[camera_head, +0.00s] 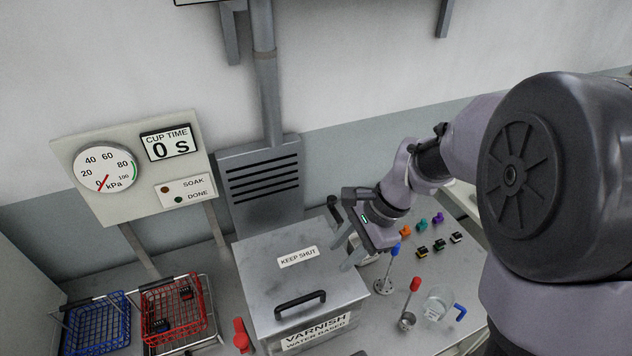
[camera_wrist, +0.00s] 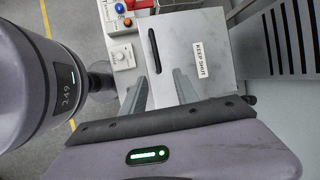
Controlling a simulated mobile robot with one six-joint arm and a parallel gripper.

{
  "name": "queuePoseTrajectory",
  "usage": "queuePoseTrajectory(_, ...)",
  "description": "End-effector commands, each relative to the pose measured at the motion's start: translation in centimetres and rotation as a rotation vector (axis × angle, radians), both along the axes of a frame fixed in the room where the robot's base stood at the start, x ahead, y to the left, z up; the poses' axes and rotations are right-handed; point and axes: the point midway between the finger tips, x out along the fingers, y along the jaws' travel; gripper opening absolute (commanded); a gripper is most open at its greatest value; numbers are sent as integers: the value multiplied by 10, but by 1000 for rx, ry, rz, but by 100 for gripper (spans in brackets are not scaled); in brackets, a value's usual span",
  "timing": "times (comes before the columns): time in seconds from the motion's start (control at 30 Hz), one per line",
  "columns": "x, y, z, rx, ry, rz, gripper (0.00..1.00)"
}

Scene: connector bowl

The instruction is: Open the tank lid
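The tank (camera_head: 320,329) is a grey box with a "VARNISH WATER BASED" label on its front. Its flat grey lid (camera_head: 265,264) is shut and bears a "KEEP SHUT" label. A black bar handle (camera_head: 300,300) stands near the lid's front edge. The lid (camera_wrist: 205,75) and handle (camera_wrist: 153,50) also show in the wrist view, with the handle beyond the fingertips. My gripper (camera_head: 341,255) is open and empty, over or beside the lid's right edge, apart from the handle. Both fingers show spread in the wrist view (camera_wrist: 159,80); their height above the lid is unclear.
A red wire basket (camera_head: 173,311) and a blue one (camera_head: 97,326) stand left of the tank. A red lever (camera_head: 241,335) is close to its front left. Small coloured connectors (camera_head: 422,252), a glass beaker (camera_head: 437,303) and red- and blue-tipped tools lie right. A vented duct (camera_head: 265,185) stands behind.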

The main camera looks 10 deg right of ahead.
Motion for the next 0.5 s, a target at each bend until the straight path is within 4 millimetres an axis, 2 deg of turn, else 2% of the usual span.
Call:
queuePoseTrajectory(0.17, 1, 3, -10, 5, 8, -7, 36)
queuePoseTrajectory(0.23, 1, 8, -22, 4, 10, -4, 36)
queuePoseTrajectory(0.5, 5, 42, -97, 3, 11, -2, 36)
